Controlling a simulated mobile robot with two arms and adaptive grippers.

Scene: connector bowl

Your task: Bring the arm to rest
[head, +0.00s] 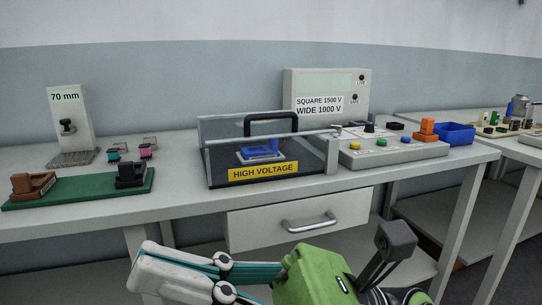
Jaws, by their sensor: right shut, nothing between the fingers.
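My right gripper (396,243) is at the bottom of the head view, in front of the bench and below its top. Its green body and dark grey fingers show, and the fingers are shut with nothing held. The gripper is apart from the drawer handle (310,224), which is behind it. White and teal links of my arm show to the left of the green body. My left gripper is not in view.
The white bench (190,203) carries a clear high-voltage box (225,160) with a blue part (262,148) inside. A control panel (400,151), blue bowl (456,134), green board (80,188) and 70 mm stand (70,115) stand around it. The drawer (350,209) is under the top.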

